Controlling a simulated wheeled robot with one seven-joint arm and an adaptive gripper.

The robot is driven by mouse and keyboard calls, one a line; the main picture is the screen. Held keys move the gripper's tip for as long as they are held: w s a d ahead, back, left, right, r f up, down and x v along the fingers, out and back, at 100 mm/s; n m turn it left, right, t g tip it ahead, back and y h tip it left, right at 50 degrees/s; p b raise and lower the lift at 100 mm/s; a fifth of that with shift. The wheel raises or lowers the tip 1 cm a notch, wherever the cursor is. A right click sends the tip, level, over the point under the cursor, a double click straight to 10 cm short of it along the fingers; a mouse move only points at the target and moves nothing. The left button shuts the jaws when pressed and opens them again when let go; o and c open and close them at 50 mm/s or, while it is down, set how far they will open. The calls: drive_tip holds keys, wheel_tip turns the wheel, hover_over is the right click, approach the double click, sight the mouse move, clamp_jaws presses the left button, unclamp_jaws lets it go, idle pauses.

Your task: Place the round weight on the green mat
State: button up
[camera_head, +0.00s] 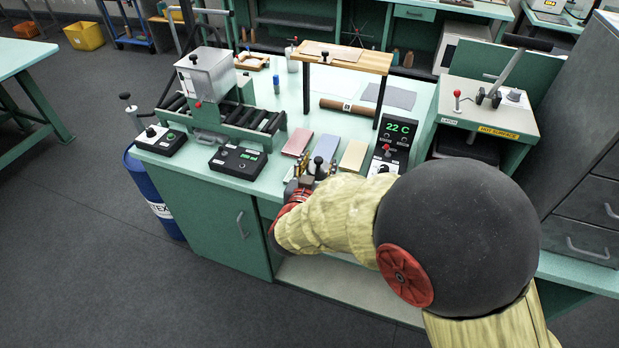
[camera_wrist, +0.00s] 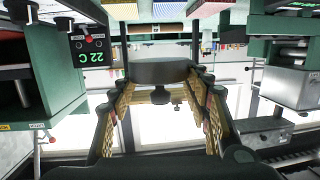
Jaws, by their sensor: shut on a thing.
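My gripper (camera_wrist: 161,82) is shut on the round weight (camera_wrist: 160,71), a dark grey disc with a small knob, held between the two brass-coloured fingers in the wrist view. In the head view my gripper (camera_head: 309,174) is at the bench's front edge, just in front of the coloured pads, and a black knob shows at its tips. My arm hides part of the weight there. I cannot pick out a green mat in either view; the pads that show are red (camera_head: 298,143), blue (camera_head: 325,148) and yellow (camera_head: 354,155).
A control box reading 22 C (camera_head: 391,142) stands right of the pads. A wooden-topped stand (camera_head: 345,57) rises behind them. A roller press (camera_head: 228,112) and a control box (camera_head: 238,160) are to the left. Grey sheets (camera_head: 388,96) lie farther back.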

sight(309, 165)
drive_tip(key=w+a+f+b, duration=0.1)
drive_tip(key=w+f, duration=0.1)
drive_tip(key=w+f+b, duration=0.1)
drive_tip(key=w+f, duration=0.1)
drive_tip(key=w+a+f+b, duration=0.1)
drive_tip(key=w+f, duration=0.1)
drive_tip(key=shift+w+a+f, duration=0.1)
drive_tip(key=shift+a+f, duration=0.15)
drive_tip(key=shift+a, duration=0.05)
wheel_tip(309, 165, down, 3)
drive_tip(key=shift+w+f+b, duration=0.1)
drive_tip(key=shift+b, duration=1)
drive_tip(key=o, duration=1.7)
drive_tip(key=shift+f, duration=0.15)
